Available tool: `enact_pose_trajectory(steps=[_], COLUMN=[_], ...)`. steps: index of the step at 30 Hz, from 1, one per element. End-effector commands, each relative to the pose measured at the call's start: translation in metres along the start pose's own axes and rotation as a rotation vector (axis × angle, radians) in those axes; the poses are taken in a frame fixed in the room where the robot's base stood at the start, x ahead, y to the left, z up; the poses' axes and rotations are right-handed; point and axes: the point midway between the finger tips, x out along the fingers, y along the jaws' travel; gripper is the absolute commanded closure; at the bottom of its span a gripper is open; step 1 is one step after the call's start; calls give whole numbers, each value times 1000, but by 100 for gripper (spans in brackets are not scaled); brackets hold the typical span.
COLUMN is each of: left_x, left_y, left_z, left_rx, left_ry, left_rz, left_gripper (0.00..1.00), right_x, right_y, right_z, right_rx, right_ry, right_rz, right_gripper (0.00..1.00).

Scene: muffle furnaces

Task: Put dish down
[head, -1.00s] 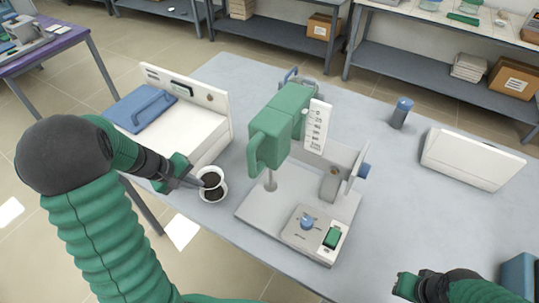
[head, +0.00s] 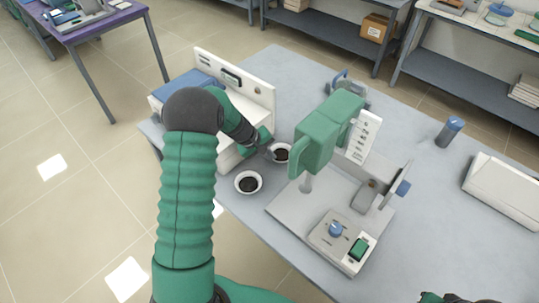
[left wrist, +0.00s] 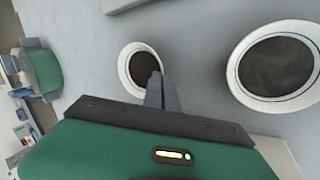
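A small white dish with dark contents (head: 282,153) is at the tip of my left gripper (head: 269,153), between the white box-shaped unit and the green apparatus. In the left wrist view the fingers (left wrist: 160,92) are close together at the rim of this dish (left wrist: 139,65) and look shut on it. Whether its base touches the table cannot be told. A second such dish (head: 249,183) stands on the table near the front edge; it looks larger in the left wrist view (left wrist: 277,65). Only a bit of my right gripper (head: 432,297) shows at the bottom edge.
The green and grey apparatus (head: 325,135) stands close right of the held dish. The white unit (head: 240,80) with a blue part is on the left. A blue-capped cylinder (head: 449,132) and a white case (head: 503,190) stand farther right on the grey table (head: 410,145).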

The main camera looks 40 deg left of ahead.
Motion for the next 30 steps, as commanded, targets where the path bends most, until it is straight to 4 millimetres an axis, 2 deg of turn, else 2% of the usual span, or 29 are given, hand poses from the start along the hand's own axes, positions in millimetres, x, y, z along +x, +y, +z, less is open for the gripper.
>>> enact_pose_trajectory(steps=[5,10,20,23,30], left_x=[2,1,-2,-14,-76], left_y=[-2,-1,0,0,1], left_z=[1,1,0,-1,-1], left_rx=[0,0,-1,-1,0], left_ry=[0,-1,-1,1,5], left_rz=[-2,-2,-1,0,1], left_gripper=[100,77,76,76,76], right_x=[2,1,-2,-2,-6], right_y=[0,0,0,0,0], right_z=[0,0,0,0,-2], right_rx=[0,0,0,0,0], right_ry=[0,0,0,0,0], right_rz=[0,0,0,0,0], right_gripper=[75,75,75,75,75])
